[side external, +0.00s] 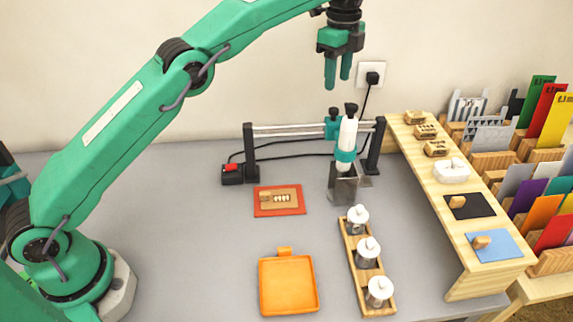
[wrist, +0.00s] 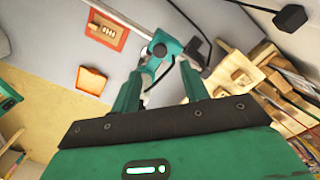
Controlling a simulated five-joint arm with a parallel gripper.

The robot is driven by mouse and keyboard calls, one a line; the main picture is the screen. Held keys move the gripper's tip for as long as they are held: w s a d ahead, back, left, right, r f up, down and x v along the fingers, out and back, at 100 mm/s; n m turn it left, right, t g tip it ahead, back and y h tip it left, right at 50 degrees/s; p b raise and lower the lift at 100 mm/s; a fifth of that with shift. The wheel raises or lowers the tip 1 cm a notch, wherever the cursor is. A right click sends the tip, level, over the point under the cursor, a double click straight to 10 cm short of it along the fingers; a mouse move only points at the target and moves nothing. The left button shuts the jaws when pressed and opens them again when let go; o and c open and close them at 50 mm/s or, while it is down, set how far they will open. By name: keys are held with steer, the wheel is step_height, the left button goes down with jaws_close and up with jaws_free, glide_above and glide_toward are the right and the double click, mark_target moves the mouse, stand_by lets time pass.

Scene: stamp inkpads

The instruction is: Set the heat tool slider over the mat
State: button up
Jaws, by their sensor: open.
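The heat tool (side external: 347,137), white with a green collar and black top, hangs nose-down from a green slider (side external: 332,122) near the right end of a two-bar rail (side external: 290,130). Its nozzle end is in or behind a grey metal holder (side external: 343,188). The red-orange mat (side external: 291,211) lies left of the tool, with a wooden plate on it; the mat (wrist: 93,31) is at upper left in the wrist view. My gripper (side external: 338,85) is open and empty, pointing down above the tool. In the wrist view the tool's head (wrist: 160,50) shows between and beyond my fingertips (wrist: 161,70).
An orange tray (side external: 288,290) and a wooden rack of jars (side external: 358,255) stand in front. A wooden shelf (side external: 450,225) with stamps and pads is at right. A black cable runs from the wall outlet (side external: 371,73) behind the rail. Grey table left of the mat is clear.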

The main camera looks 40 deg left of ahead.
mark_target(334, 109)
steer(key=shift+f, duration=0.15)
steer(key=shift+f, duration=3.75)
steer(key=shift+c, duration=0.5)
jaws_close()
